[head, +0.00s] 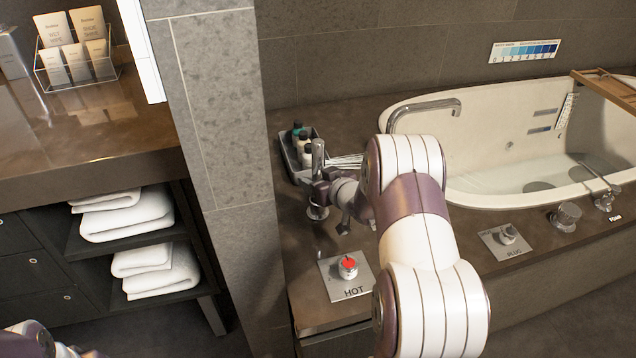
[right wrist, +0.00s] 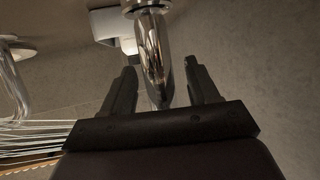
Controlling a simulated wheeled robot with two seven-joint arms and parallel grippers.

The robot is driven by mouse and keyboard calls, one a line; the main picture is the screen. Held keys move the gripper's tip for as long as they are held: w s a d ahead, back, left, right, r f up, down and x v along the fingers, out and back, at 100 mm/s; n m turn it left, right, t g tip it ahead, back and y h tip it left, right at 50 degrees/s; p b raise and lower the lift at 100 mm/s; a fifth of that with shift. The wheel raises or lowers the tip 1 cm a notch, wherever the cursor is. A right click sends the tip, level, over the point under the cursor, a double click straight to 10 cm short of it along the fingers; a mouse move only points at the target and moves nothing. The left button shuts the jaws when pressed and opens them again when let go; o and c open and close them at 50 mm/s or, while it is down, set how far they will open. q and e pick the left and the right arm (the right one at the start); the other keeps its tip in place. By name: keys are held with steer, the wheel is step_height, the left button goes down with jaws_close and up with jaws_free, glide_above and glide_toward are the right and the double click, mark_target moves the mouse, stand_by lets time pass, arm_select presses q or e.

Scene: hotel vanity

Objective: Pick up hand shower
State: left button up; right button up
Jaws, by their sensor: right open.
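The chrome hand shower (head: 318,153) stands upright on the brown tub deck, beside the tray of bottles; its lower part is partly hidden by my right gripper (head: 322,192). In the right wrist view, the hand shower (right wrist: 152,55) runs between the two dark fingers of the right gripper (right wrist: 160,85). The fingers are open, one on each side of it, with a visible gap to each. Part of my left arm shows at the bottom left corner of the head view; its gripper is out of the picture.
A dark tray (head: 292,160) with small bottles is close behind the gripper. The red-topped HOT knob (head: 348,267) sits in front. The tub spout (head: 425,106) and white tub (head: 480,185) lie to the right. A grey tiled wall (head: 215,100) stands to the left.

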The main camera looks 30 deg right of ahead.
steer(key=shift+x, duration=0.95)
arm_select(q)
steer(key=shift+f, duration=0.25)
arm_select(e)
steer(key=shift+s, duration=0.1)
jaws_close()
